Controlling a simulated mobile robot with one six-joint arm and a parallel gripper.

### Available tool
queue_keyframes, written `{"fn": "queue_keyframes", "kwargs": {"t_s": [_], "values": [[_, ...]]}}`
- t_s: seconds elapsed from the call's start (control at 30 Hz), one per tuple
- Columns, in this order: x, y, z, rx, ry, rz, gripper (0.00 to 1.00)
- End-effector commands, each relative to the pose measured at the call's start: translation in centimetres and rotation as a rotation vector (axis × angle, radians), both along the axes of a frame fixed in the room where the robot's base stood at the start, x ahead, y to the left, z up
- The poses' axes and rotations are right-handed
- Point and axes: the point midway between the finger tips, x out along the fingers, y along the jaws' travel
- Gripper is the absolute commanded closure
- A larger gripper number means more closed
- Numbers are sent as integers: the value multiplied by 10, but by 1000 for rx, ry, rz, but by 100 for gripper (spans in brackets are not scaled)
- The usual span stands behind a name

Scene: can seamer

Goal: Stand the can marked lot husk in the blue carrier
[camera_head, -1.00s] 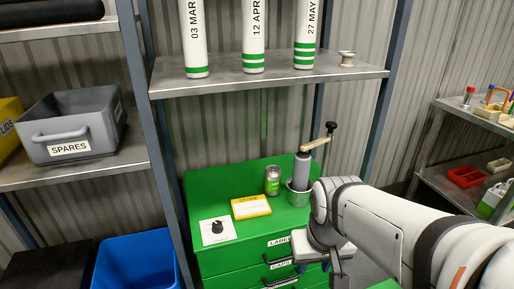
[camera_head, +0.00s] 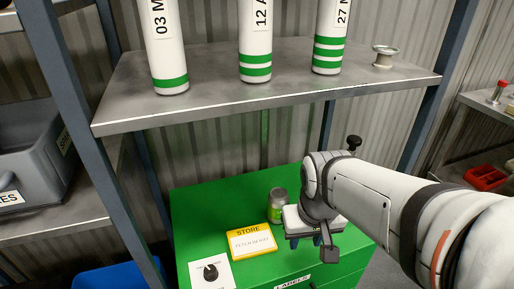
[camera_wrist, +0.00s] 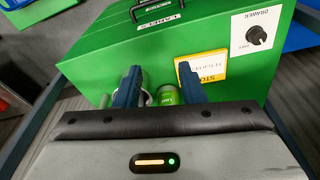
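A small metal can with a green label (camera_head: 277,206) stands upright on the green cabinet top; its lettering is too small to read. My gripper (camera_head: 322,238) is open and empty, just right of and nearer than the can in the head view. Its blue fingers (camera_wrist: 160,84) are spread, and I see no contact with the can. A blue open bin (camera_head: 118,276) stands on the floor at lower left, mostly cut off; I cannot tell whether it is the carrier.
The green cabinet (camera_head: 205,205) carries a yellow-edged STORE card (camera_head: 251,241) and a white card with a dial (camera_head: 211,272). A shelf (camera_head: 270,88) with several white tubes hangs above. The hand-cranked seamer is mostly hidden behind my arm. A grey bin (camera_head: 30,165) sits left.

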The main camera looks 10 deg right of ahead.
Motion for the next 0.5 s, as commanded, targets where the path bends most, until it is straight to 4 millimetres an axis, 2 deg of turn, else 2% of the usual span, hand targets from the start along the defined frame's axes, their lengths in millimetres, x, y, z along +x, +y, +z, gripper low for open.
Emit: {"fn": "queue_keyframes", "kwargs": {"t_s": [0.03, 0.17, 0.27, 0.37, 0.5], "values": [[0, 0, 0, 0, 0, 0, 64], [5, 0, -1, -1, 2, 9, 53], [24, 4, -5, -4, 13, 43, 45], [60, 8, -11, -10, 31, 106, 37], [124, 10, -25, -18, 60, 212, 25]]}}
